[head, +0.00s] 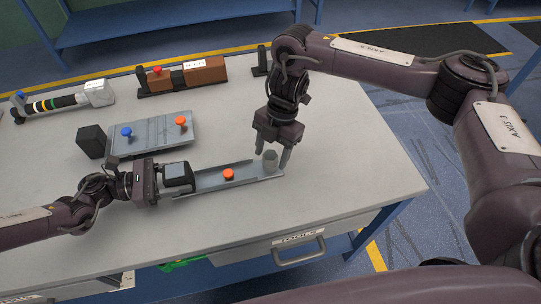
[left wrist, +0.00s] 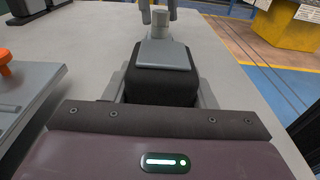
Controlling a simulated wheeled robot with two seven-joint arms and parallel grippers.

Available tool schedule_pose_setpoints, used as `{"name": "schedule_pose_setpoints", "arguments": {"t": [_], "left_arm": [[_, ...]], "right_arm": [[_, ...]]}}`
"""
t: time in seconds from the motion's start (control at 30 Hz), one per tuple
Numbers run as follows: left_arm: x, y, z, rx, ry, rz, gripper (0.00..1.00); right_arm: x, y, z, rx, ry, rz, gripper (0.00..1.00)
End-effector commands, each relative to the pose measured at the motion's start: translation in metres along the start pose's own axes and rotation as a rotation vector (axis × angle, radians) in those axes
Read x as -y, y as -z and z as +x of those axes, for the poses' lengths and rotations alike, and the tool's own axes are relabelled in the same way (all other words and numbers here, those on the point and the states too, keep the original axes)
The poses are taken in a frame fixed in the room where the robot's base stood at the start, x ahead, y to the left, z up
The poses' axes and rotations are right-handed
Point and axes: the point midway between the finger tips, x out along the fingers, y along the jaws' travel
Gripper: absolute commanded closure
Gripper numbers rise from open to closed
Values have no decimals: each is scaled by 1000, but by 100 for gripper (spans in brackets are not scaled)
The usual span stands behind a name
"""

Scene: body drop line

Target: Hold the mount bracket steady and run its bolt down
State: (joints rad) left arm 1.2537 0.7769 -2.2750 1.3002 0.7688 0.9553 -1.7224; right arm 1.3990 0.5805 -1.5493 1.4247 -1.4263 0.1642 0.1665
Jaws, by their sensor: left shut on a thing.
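A dark block with a grey plate on top (head: 178,173), which looks like the mount bracket, sits at the left end of a grey channel rail (head: 206,180). My left gripper (head: 163,179) is shut on it from the left; its fingertips are mostly hidden. The block fills the middle of the left wrist view (left wrist: 162,75). A grey upright cylinder (head: 270,161), perhaps the bolt or its socket, stands at the rail's right end. My right gripper (head: 272,152) points down, open, with fingers either side of the cylinder and small gaps visible. An orange knob (head: 228,174) sits on the rail between.
A brown block on a holder (head: 204,72) and a grey-headed tool (head: 98,93) lie at the back. The table's right side (head: 350,150) is clear.

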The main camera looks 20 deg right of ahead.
Motion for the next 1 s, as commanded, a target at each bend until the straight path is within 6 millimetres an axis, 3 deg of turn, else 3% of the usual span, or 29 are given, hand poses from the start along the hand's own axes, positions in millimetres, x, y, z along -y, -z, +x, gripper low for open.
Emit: {"name": "schedule_pose_setpoints", "arguments": {"t": [0.2,0.33,0.8,1.0], "left_arm": [[2,7,-2,-10,0,-12,84],[2,7,-2,-10,0,-12,84],[2,7,-2,-10,0,-12,84],[2,7,-2,-10,0,-12,84]], "right_arm": [[0,-1,0,1,2,-1,44],[0,-1,-10,3,-1,-2,44],[0,0,-98,6,-4,-2,44],[1,0,-116,3,-2,-1,44]]}}
